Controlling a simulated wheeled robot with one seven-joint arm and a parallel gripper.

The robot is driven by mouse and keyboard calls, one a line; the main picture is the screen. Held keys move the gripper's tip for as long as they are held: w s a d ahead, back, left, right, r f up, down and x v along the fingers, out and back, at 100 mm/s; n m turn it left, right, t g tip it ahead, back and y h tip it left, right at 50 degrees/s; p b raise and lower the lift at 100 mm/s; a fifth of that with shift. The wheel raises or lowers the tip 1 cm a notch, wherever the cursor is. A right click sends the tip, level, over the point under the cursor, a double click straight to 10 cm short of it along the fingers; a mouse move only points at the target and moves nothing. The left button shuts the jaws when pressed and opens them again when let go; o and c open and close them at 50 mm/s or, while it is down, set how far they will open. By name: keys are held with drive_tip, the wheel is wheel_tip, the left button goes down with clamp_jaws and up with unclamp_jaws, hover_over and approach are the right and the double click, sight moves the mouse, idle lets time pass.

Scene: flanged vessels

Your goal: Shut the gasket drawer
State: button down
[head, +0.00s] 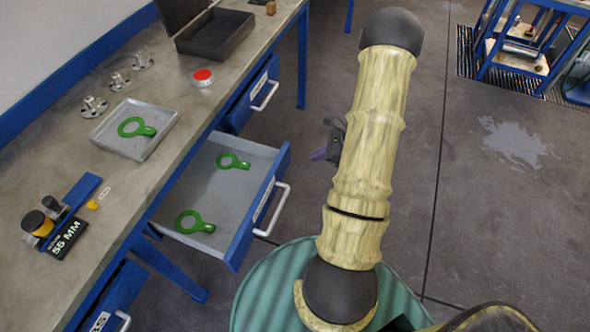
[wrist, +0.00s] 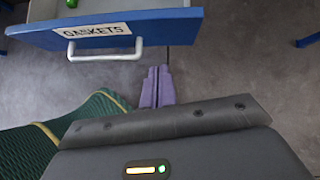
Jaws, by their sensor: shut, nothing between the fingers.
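The gasket drawer (head: 258,208) stands pulled out from the bench in the head view, with two green ring gaskets (head: 232,161) lying inside. Its blue front also shows in the wrist view (wrist: 170,27), with a GASKETS label (wrist: 93,31) and a pale bar handle (wrist: 105,54). My gripper (wrist: 157,72) is shut and empty, its purple fingers just in front of the drawer front and right of the handle. Whether they touch the front I cannot tell. In the head view my gripper (head: 320,154) is mostly hidden behind my arm, right of the drawer.
The bench top (head: 165,75) holds a grey tray (head: 150,112) with a green gasket, a red-topped round item (head: 203,77), metal flanged fittings and a black box (head: 215,32). Another drawer (head: 253,95) with a handle is farther along.

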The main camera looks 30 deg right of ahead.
drive_tip(key=d+f+m+t, duration=0.1)
drive_tip(key=d+f+m, duration=0.1)
drive_tip(key=d+f, duration=0.1)
drive_tip(key=shift+d+f+h, duration=0.2)
drive_tip(key=shift+f+h, duration=0.05)
drive_tip(key=shift+h, duration=0.05)
approach(287, 163)
wheel_tip(287, 163, down, 3)
drive_tip(key=shift+w+a+f+p, duration=0.2)
drive_tip(key=shift+w+a+p, duration=0.2)
drive_tip(key=shift+w+a, duration=0.15)
drive_tip(key=shift+w+a+f+p, duration=0.25)
drive_tip(key=shift+w+a+p, duration=0.2)
drive_tip(key=shift+a, duration=0.15)
drive_tip(key=shift+w+a+f, duration=0.1)
drive_tip(key=shift+w+a, duration=0.15)
drive_tip(key=shift+w, duration=0.2)
drive_tip(key=shift+w, duration=0.15)
